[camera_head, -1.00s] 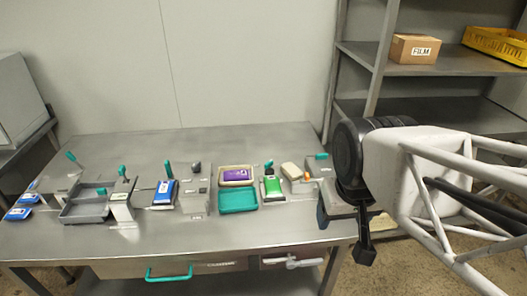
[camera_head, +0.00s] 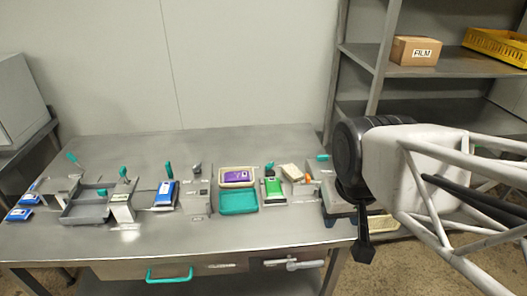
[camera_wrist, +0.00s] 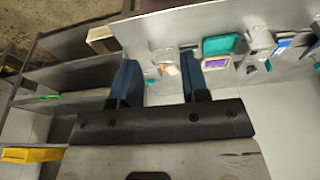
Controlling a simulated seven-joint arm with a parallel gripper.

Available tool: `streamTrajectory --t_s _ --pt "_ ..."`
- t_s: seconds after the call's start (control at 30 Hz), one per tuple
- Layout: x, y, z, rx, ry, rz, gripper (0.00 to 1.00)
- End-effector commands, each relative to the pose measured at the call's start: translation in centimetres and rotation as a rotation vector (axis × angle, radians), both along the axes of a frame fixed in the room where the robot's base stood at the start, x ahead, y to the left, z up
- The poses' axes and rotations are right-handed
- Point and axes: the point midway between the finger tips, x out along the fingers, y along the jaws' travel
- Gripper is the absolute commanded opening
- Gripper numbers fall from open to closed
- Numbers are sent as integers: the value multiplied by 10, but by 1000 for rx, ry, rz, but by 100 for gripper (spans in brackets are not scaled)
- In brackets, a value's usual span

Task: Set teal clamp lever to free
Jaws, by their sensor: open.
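Several teal levers stand on fixtures along the steel table: at far left (camera_head: 72,158), on the grey stand (camera_head: 124,172), above a blue pack (camera_head: 169,170), behind the green pack (camera_head: 270,166) and at the right end (camera_head: 322,157). I cannot tell which is the clamp lever, and no free mark is readable. My gripper (camera_head: 362,248) hangs off the table's right front corner, apart from all levers. The wrist view shows its two blue fingers (camera_wrist: 160,80) spread open with nothing held; the table fixtures lie beyond them.
The steel table (camera_head: 275,235) holds grey trays (camera_head: 85,212), a teal tray (camera_head: 238,203), a beige tray with a purple pack (camera_head: 238,175) and several packs. A teal drawer handle (camera_head: 170,277) is on the front. Shelves with a FILM box (camera_head: 415,50) stand behind my arm.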

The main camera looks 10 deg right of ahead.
Motion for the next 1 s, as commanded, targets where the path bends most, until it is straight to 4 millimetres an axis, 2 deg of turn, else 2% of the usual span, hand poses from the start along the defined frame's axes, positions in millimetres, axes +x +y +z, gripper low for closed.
streamTrajectory --t_s 0.27,0.63,1.0 --pt "35 2 6 13 17 -48 42" --pt "110 7 11 37 49 -152 42" --pt "189 13 2 57 82 -261 42"
